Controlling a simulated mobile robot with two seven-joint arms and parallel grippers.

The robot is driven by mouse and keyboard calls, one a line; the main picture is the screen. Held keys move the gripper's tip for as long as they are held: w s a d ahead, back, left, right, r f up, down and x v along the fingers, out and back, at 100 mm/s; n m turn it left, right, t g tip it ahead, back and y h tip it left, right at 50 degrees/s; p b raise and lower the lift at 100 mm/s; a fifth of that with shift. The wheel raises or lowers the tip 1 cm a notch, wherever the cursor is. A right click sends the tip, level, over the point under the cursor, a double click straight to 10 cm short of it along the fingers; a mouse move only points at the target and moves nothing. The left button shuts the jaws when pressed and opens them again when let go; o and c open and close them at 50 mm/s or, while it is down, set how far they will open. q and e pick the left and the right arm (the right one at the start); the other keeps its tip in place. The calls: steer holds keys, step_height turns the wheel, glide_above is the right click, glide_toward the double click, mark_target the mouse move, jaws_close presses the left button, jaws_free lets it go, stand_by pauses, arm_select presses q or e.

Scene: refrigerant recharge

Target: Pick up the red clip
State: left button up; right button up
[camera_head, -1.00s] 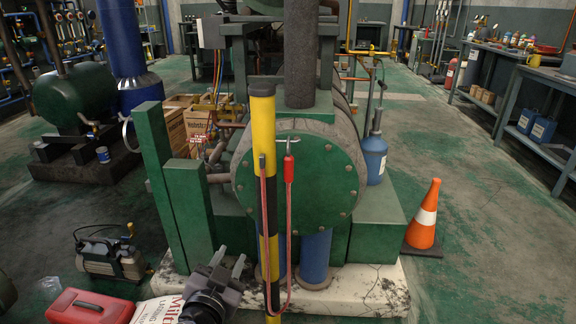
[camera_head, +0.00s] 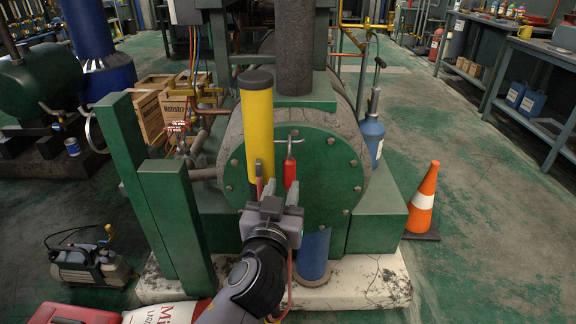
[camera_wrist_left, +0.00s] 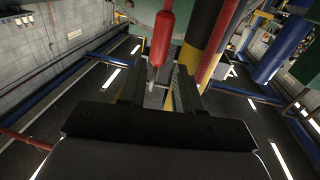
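The red clip (camera_head: 290,172) hangs from a small hook on the round green end plate (camera_head: 325,165), beside the yellow and black post (camera_head: 258,125). In the left wrist view the red clip (camera_wrist_left: 162,38) shows just beyond the fingers, with its thin grey end reaching down between them. My left gripper (camera_head: 279,190) is just below and in front of the clip. It is open, with a finger on either side of the clip's line in the wrist view (camera_wrist_left: 160,88). Contact cannot be told. My right gripper is not in view.
The post stands close at the left of the clip. A green upright (camera_head: 125,180) stands further left. A pump (camera_head: 92,266) and a red case (camera_head: 68,314) are on the floor at left. An orange cone (camera_head: 423,203) stands at right, with free floor beyond it.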

mark_target(289, 172)
arm_select(q)
steer(key=shift+w+d+f, duration=0.1)
steer(key=shift+w+d, duration=0.05)
steer(key=shift+w, duration=0.75)
steer(key=shift+w+d, duration=0.2)
steer(key=shift+w, duration=0.65)
steer(key=shift+w+d+f, duration=0.1)
steer(key=shift+w+d, duration=0.05)
steer(key=shift+w, duration=0.75)
jaws_close()
